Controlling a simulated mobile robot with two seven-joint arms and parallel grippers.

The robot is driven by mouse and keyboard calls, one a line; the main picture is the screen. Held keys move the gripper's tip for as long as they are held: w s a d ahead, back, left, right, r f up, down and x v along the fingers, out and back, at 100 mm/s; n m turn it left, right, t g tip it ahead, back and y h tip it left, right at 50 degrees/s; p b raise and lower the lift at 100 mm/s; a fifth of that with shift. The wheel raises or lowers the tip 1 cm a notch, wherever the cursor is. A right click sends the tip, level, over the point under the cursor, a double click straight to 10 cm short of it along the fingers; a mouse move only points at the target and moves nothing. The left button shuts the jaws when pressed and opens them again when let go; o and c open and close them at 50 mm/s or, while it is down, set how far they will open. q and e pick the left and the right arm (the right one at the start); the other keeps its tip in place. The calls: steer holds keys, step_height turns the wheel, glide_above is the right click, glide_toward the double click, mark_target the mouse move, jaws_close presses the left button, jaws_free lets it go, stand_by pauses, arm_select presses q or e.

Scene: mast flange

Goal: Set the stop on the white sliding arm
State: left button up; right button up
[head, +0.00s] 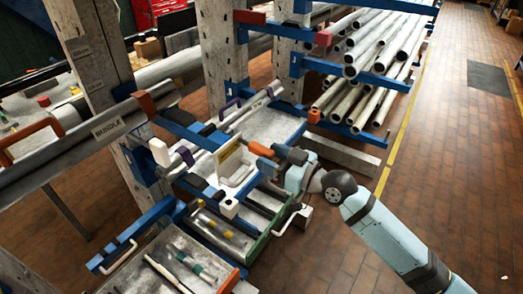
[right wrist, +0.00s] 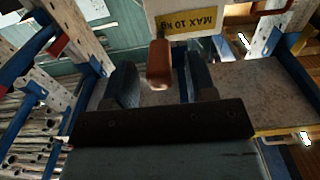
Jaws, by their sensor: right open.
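A white part with a yellow label (head: 236,170) stands in the middle of the rack in the head view. In the right wrist view the white part (right wrist: 178,12) shows at the top, its label reading MAX 10 kg upside down. An orange-red piece (head: 261,149), perhaps the stop, sticks out from it; it also shows in the right wrist view (right wrist: 159,65). My right gripper (right wrist: 158,85) is open, with one dark finger on each side of this piece. A gap shows on both sides. Depth and contact at the tips are unclear. My left gripper is out of view.
Blue rack arms (head: 345,70) hold several metal pipes (head: 385,45) at the back right. A green-edged tray (head: 272,228) with tools lies just below my right gripper. A long tube marked BUNDLE (head: 70,145) lies at left.

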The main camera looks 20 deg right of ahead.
mark_target(262, 153)
steer(key=shift+x, duration=1.55)
steer(key=shift+d, duration=0.1)
steer(key=shift+c, duration=0.5)
